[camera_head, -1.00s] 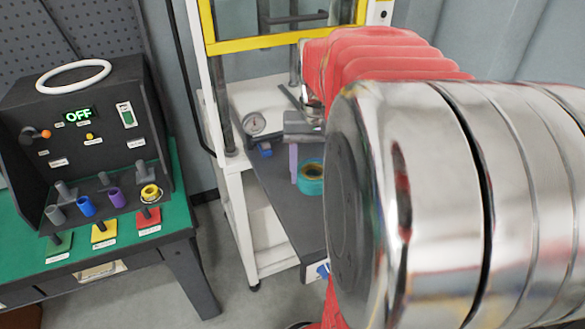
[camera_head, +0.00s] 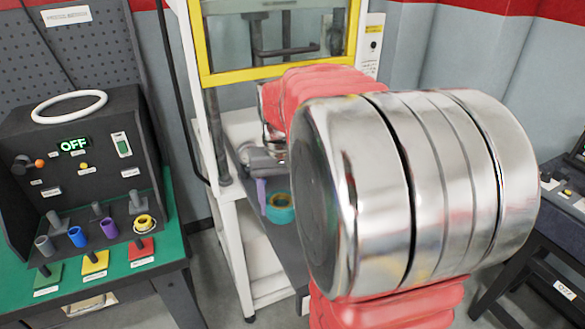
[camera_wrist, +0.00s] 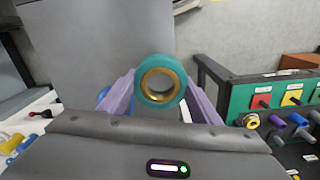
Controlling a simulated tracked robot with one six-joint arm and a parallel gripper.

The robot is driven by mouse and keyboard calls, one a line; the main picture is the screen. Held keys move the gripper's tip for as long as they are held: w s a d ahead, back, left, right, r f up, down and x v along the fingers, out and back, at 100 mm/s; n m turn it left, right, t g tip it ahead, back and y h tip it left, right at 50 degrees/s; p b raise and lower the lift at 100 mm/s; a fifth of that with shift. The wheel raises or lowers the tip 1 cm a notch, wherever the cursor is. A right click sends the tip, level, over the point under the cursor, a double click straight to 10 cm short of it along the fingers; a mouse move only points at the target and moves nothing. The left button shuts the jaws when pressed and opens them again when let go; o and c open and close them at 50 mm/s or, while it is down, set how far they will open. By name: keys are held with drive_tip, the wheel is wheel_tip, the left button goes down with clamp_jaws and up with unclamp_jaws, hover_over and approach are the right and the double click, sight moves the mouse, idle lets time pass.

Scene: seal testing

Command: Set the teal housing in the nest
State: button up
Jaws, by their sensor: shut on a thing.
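The teal housing (camera_head: 280,209) is a short ring with a brass-coloured inner sleeve. It also shows in the wrist view (camera_wrist: 160,98), its open bore facing the camera. My gripper (camera_head: 263,193) has purple fingers and is shut on the housing, one finger on each side in the wrist view. In the head view the housing hangs in front of the white press frame, by its dark shelf. My arm covers much of the press interior, and I cannot make out the nest in either view.
The white and yellow press frame (camera_head: 217,140) surrounds the area behind my gripper. At left, a green bench (camera_head: 12,262) holds a dark test panel (camera_head: 110,147) reading OFF, with several coloured plugs and a white ring (camera_head: 70,106). Another dark table (camera_head: 548,240) stands at right.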

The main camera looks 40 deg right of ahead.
drive_tip(key=w+a+f+n, duration=0.3)
drive_tip(key=w+a+f, duration=0.3)
drive_tip(key=w+a, duration=0.2)
drive_tip(key=w+a+f+n, duration=0.3)
drive_tip(key=w+a+f, duration=0.4)
drive_tip(key=a, duration=0.6)
drive_tip(key=shift+w+f, duration=0.25)
drive_tip(key=shift+w, duration=0.7)
